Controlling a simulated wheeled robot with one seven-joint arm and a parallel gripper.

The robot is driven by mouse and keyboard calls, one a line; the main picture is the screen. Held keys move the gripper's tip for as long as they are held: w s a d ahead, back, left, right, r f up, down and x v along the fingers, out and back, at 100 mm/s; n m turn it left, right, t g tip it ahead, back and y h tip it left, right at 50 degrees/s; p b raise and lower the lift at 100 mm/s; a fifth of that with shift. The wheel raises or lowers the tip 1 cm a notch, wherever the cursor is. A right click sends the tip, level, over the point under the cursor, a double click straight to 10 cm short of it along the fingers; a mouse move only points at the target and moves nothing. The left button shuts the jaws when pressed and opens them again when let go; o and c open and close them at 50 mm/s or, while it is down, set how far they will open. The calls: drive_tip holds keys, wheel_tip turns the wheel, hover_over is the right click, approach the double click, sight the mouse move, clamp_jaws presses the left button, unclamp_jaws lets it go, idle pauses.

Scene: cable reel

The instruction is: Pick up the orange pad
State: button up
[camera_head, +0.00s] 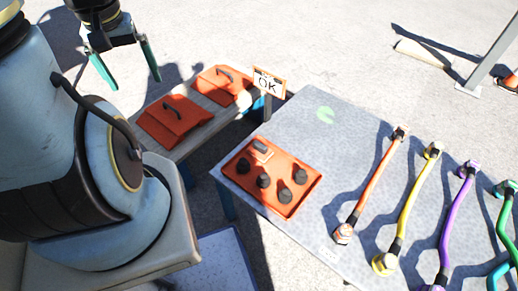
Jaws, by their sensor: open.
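Two orange pads with dark handles lie on a low bench (188,143) left of centre: a nearer pad (165,125) and a farther pad (212,93). An orange tray (305,205) with several black knob-like pieces and a small block sits on the grey table. I cannot tell which orange pad the task means. My gripper (136,84) hangs at the upper left, its two green fingers apart and empty. It appears above and behind the nearer pad, apart from both pads. Its exact height is hard to judge.
The grey table (310,108) also bears an orange cable (370,187), a yellow cable (414,202), a purple cable (456,213) and a green cable (503,228). An "OK" sign (267,84) stands beside the farther pad. My arm covers the left side.

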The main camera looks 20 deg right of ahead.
drive_tip(key=shift+c, duration=0.2)
drive_tip(key=shift+d+f, duration=0.1)
drive_tip(key=shift+f, duration=0.1)
drive_tip(key=shift+c, duration=0.7)
drive_tip(key=shift+n, duration=0.7)
drive_tip(key=w+d+f+b, duration=0.1)
drive_tip(key=f+b, duration=0.1)
drive_tip(key=w+d+f+b, duration=0.1)
drive_tip(key=d+f+b, duration=0.1)
drive_tip(key=w+d+f+b, duration=0.1)
drive_tip(key=d+f+b, duration=0.1)
drive_tip(key=f, duration=0.1)
drive_tip(key=shift+d+b, duration=0.1)
drive_tip(key=shift+b, duration=0.2)
drive_tip(key=c, duration=0.4)
drive_tip(key=n+b, duration=0.6)
drive_tip(key=b, duration=1.2)
approach(260, 145)
drive_tip(key=shift+y, duration=0.4)
drive_tip(key=f, duration=0.3)
drive_tip(key=w+f+b, duration=0.1)
drive_tip(key=f, duration=0.2)
drive_tip(key=f+b, duration=0.1)
drive_tip(key=f, duration=0.3)
drive_tip(key=shift+w+d+f, duration=0.1)
drive_tip(key=shift+w+d, duration=0.05)
drive_tip(key=shift+w, duration=0.15)
